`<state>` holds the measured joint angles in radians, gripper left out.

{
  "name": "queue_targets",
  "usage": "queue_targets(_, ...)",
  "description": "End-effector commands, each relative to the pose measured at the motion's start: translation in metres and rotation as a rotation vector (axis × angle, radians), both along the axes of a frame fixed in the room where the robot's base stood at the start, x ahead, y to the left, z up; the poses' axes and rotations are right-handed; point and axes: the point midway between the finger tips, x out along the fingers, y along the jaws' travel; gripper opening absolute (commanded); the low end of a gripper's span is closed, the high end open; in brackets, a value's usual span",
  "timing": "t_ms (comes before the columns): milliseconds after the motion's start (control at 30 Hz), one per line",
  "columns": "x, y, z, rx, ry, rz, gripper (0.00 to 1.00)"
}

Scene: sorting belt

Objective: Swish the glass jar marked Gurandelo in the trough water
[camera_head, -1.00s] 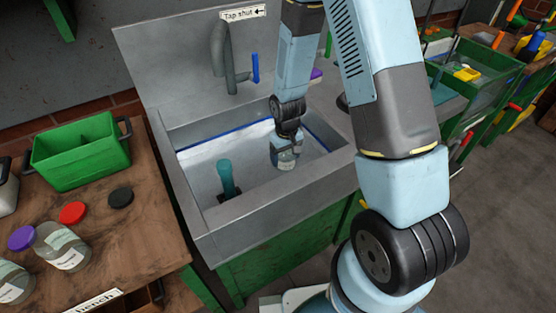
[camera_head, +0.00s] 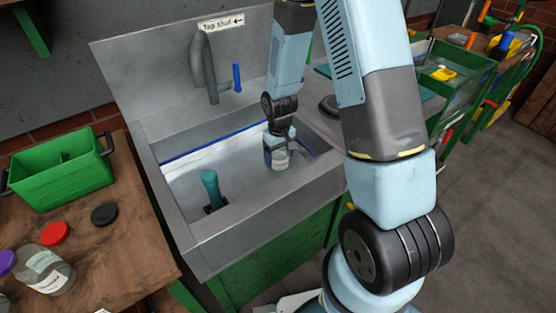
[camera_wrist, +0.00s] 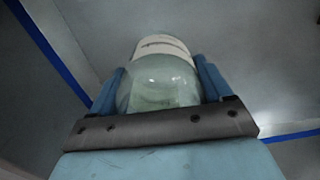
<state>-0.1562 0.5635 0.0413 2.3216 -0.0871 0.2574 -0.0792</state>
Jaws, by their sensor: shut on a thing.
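A glass jar (camera_head: 277,157) with a pale label is in the metal trough (camera_head: 225,249), upright or nearly so. My gripper (camera_head: 277,138) is shut on it from above. The wrist view shows the jar (camera_wrist: 158,82) between my two blue fingers, my gripper (camera_wrist: 160,85) tight on both sides. The label's writing is too small to read. I cannot tell how deep the jar sits in the water. A blue line runs around the trough's inner wall.
A teal-handled tool (camera_head: 211,188) stands in the trough left of the jar. A tap (camera_head: 204,65) with a blue lever (camera_head: 237,77) is on the back panel under a "Tap shut" sign (camera_head: 222,22). The bench at left holds a green caddy (camera_head: 62,170), lids and another jar (camera_head: 45,268).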

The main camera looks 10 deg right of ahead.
Motion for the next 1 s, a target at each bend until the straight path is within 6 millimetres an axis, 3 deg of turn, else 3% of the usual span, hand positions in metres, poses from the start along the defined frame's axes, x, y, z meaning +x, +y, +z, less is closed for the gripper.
queue_targets(1000, 0.001, 0.000, 0.099, 0.000, -0.003, 0.001, 0.41)
